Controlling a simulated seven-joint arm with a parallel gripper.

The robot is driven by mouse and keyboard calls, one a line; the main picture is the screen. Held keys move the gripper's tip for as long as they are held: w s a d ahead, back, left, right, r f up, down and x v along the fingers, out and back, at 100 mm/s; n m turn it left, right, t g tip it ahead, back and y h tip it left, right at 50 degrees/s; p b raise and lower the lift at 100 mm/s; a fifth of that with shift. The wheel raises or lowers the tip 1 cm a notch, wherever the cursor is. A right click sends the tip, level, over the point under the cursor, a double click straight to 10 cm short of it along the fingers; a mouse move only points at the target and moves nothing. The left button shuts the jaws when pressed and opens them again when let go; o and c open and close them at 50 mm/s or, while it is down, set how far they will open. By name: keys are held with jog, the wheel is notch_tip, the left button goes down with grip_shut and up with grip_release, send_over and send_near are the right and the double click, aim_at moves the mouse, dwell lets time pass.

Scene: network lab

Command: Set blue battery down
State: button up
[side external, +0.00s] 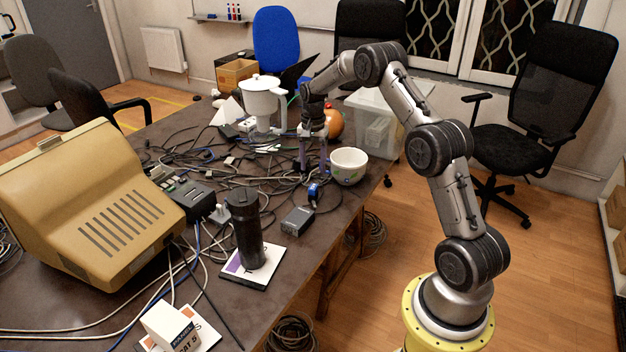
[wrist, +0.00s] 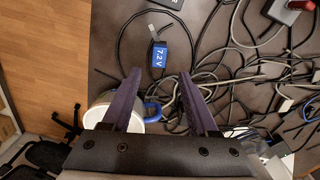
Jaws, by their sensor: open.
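The blue battery (side external: 314,192) lies on the dark table near its right edge, just in front of the white bowl. In the wrist view the battery (wrist: 159,54) shows a "7.2V" label and lies beyond the fingertips, clear of them. My gripper (side external: 312,168) points down above the table, behind the battery and left of the bowl. Its two purple fingers are apart with nothing between the tips in the wrist view (wrist: 158,76).
The white bowl (side external: 348,166) stands close beside my gripper. Tangled cables (side external: 215,155) cover the table behind and to the left. A grey box (side external: 297,221), a black bottle (side external: 244,228), a white jug (side external: 262,103) and an orange round object (side external: 334,123) stand around.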

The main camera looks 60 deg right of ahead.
jog(key=s+a+r+n+t, duration=0.1)
jog(key=a+r, duration=0.3)
jog(key=r, duration=0.3)
jog(key=s+a+r+n, duration=0.1)
jog(key=a+r+n, duration=0.15)
jog(key=r, duration=0.45)
jog(key=s+a+r+n+t, duration=0.1)
jog(key=s+a+r+n, duration=0.2)
jog(key=s+a, duration=0.5)
jog(key=s+a+r+n+t, duration=0.2)
jog(key=s+a+r+n, duration=0.2)
jog(key=s+a+r, duration=0.2)
jog(key=s+a, duration=0.2)
jog(key=a, duration=0.1)
jog(key=shift+r+h, duration=0.3)
jog(key=s+a+f+n, duration=0.1)
jog(key=s, duration=0.2)
jog(key=s+a+f+n+t, duration=0.1)
jog(key=s+a+n, duration=0.1)
jog(key=s, duration=0.2)
jog(key=s+a+f+n, duration=0.1)
jog(key=s, duration=0.3)
jog(key=shift+s+a+n+t, duration=0.15)
jog(key=shift+a+n+t, duration=0.15)
jog(key=shift+a+n, duration=0.05)
jog(key=o, duration=0.3)
jog(key=shift+s+f, duration=0.15)
jog(key=shift+s, duration=0.1)
